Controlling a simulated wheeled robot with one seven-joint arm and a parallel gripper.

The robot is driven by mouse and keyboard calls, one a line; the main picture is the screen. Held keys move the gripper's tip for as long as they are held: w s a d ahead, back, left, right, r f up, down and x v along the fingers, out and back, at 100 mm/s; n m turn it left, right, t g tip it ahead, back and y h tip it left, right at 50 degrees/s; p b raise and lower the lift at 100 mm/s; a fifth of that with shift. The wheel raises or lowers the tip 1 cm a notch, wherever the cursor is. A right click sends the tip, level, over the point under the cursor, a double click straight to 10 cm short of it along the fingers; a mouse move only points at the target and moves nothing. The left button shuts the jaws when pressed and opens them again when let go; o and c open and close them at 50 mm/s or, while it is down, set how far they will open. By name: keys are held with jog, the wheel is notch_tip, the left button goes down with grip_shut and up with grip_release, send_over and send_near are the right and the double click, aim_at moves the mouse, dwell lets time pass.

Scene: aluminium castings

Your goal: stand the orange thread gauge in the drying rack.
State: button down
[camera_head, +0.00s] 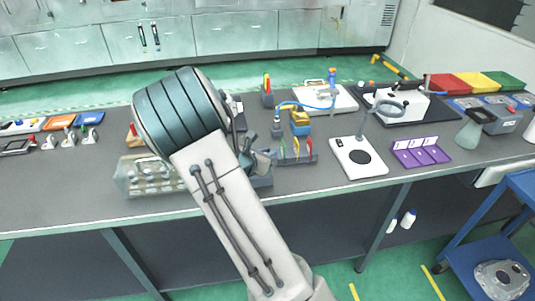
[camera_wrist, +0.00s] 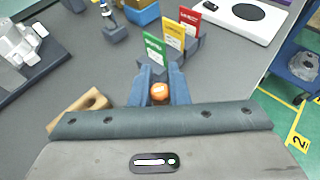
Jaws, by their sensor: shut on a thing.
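My gripper (camera_wrist: 159,86) is shut on the orange thread gauge (camera_wrist: 159,93). Only the gauge's rounded orange end shows between the two blue-grey fingers; its lower part is hidden. A dark low rack (camera_head: 312,158), which looks like the drying rack, stands on the bench with green, yellow and red upright pieces. In the wrist view the green piece (camera_wrist: 155,49) is nearest, just beyond the fingertips, with the yellow (camera_wrist: 174,34) and red (camera_wrist: 189,20) behind it. I cannot tell whether the gauge touches the rack. In the head view my arm hides the gauge.
A white stand plate with a black disc (camera_head: 359,157) is right of the rack. A purple tray (camera_head: 420,153) lies further right. A blue-and-yellow device (camera_head: 299,122) stands behind the rack. A tan block with a hole (camera_wrist: 85,106) is left of my gripper. The bench front edge is close.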

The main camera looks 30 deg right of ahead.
jog(key=shift+f+b, duration=1.05)
jog(key=shift+f, duration=0.05)
jog(key=c, duration=1.3)
grip_release()
jog(key=shift+r, duration=0.1)
jog(key=v, duration=1.3)
jog(key=shift+s+a, duration=0.15)
jog(key=shift+a, duration=0.2)
jog(key=shift+r, duration=0.1)
